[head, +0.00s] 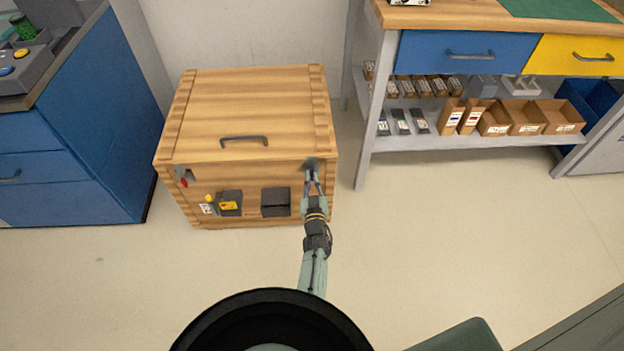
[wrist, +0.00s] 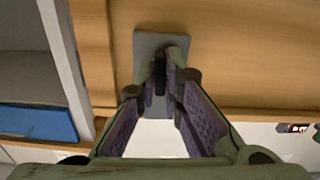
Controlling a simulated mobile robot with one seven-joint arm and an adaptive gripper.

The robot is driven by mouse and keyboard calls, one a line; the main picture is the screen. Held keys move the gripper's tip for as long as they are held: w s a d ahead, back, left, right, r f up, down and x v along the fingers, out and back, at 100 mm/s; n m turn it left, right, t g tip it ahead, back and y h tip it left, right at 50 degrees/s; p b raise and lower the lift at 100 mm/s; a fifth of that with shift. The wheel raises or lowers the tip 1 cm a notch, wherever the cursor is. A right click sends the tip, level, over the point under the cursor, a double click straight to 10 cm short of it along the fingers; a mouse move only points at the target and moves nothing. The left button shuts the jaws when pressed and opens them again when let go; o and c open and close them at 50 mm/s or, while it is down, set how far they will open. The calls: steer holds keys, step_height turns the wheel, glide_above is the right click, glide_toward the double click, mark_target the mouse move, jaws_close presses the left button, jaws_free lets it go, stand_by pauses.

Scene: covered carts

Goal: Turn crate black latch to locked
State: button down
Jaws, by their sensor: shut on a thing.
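The wooden crate (head: 240,115) stands on the floor with its lid down. Its black latch (head: 312,164) is at the upper right of the front, just under the lid edge. In the wrist view the latch shows as a grey plate (wrist: 150,42) with a dark lever between my fingertips. My gripper (head: 313,179) reaches the latch from the front and is shut on the lever; it also shows in the wrist view (wrist: 163,82).
A second latch with a red lever (head: 184,181) is at the crate's upper left. A lid handle (head: 244,139), a yellow-marked box (head: 229,204) and a dark recess (head: 275,202) are nearby. A blue cabinet (head: 75,160) stands left, a shelved workbench (head: 365,120) right. Floor in front is clear.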

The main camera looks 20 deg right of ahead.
stand_by(0.4)
steer(key=c, duration=1.7)
jaws_free()
steer(key=v, duration=1.2)
steer(key=shift+r, duration=0.1)
